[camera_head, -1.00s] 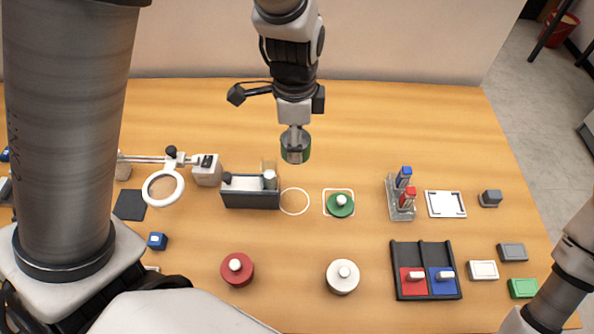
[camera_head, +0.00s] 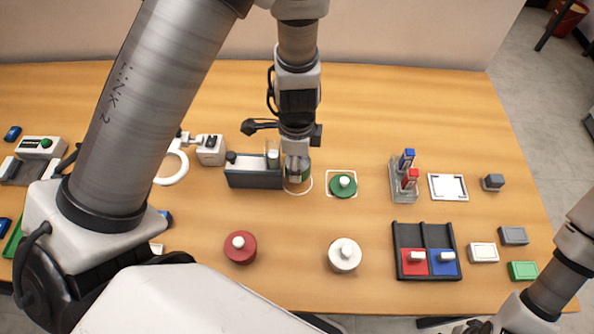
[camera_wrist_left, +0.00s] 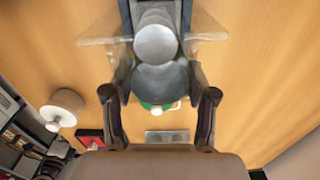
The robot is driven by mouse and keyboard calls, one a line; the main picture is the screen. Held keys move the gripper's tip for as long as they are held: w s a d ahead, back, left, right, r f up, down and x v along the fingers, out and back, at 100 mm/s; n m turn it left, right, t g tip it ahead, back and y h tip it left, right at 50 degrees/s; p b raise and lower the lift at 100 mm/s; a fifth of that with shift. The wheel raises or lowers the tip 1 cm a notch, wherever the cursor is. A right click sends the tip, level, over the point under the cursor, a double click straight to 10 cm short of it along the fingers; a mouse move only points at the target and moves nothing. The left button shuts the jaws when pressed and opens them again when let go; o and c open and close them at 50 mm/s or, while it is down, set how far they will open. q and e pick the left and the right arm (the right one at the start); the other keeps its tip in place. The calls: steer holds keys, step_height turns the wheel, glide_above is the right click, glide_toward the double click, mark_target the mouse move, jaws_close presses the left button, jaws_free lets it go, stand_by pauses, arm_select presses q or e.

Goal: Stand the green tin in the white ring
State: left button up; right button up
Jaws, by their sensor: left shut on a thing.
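My right gripper is out of view; only part of that arm shows at lower right.
A green knobbed lid (camera_head: 343,187) on a white square outline lies close right. A red knobbed disc (camera_head: 240,248) and a white one (camera_head: 345,256) lie nearer me. A rack (camera_head: 403,190) with coloured pieces stands further right.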

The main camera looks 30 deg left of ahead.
arm_select(q)
step_height(320, 180, down, 4)
steer(key=shift+f+b, duration=0.1)
steer(key=shift+b, duration=0.6)
steer(key=o, duration=1.3)
steer(key=shift+o, duration=0.2)
steer(key=shift+r+p, duration=0.35)
steer(key=shift+r, duration=0.15)
step_height(320, 180, up, 11)
steer(key=p, duration=0.1)
steer(key=shift+r, duration=0.15)
